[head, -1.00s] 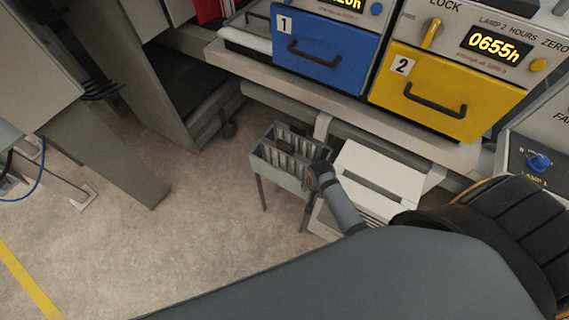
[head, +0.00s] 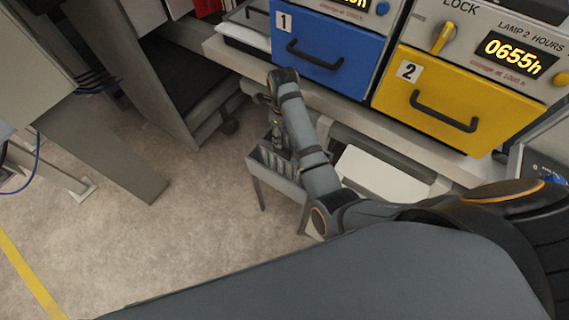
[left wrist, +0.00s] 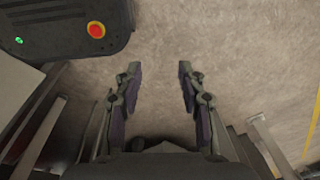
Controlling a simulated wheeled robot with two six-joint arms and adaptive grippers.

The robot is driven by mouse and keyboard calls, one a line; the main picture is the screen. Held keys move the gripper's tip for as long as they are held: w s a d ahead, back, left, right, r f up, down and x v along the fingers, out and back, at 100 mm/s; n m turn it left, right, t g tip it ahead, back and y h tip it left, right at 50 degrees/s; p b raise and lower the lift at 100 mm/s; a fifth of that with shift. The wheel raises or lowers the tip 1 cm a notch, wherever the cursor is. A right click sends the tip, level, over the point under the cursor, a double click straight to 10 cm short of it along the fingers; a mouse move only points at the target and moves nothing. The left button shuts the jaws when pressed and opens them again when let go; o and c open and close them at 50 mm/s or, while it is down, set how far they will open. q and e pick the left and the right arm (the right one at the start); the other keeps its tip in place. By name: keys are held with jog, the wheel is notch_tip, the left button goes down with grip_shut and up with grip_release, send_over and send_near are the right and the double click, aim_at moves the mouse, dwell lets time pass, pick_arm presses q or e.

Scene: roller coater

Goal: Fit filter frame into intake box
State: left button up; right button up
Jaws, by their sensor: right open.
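A grey slotted stand (head: 285,185) on thin legs holds several upright grey pieces in its compartments. Whether one of them is the filter frame I cannot tell. My right gripper (head: 278,143) points down over the back part of this stand. It is open, small in view and partly merged with the grey pieces, so contact is unclear. My right arm covers the stand's right side. My left gripper (left wrist: 158,76) shows in the left wrist view, open and empty above bare floor. I cannot make out a part that is surely the intake box.
A bench machine carries a blue drawer (head: 322,50) marked 1 and a yellow drawer (head: 435,100) marked 2, both shut. A pale box (head: 385,172) sits below the bench edge (head: 350,118). The floor (head: 170,245) in front is clear.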

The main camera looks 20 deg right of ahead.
aim_at(282, 152)
notch_tip(282, 152, down, 4)
jog(key=shift+s+a, duration=0.1)
jog(key=shift+s, duration=0.05)
jog(key=shift+f, duration=0.35)
jog(key=shift+s+a+f+p, duration=0.15)
jog(key=shift+a+f+p, duration=0.05)
jog(key=shift+f+p, duration=0.75)
notch_tip(282, 152, down, 3)
jog(key=shift+r, duration=0.2)
jog(key=shift+f, duration=0.25)
pick_arm(q)
jog(key=shift+s+a+r, duration=0.25)
jog(key=shift+r, duration=0.2)
jog(key=shift+s+a+r, duration=0.2)
jog(key=shift+a+r, duration=0.05)
jog(key=shift+r, duration=0.2)
pick_arm(e)
grip_shut()
jog(key=shift+r, duration=0.1)
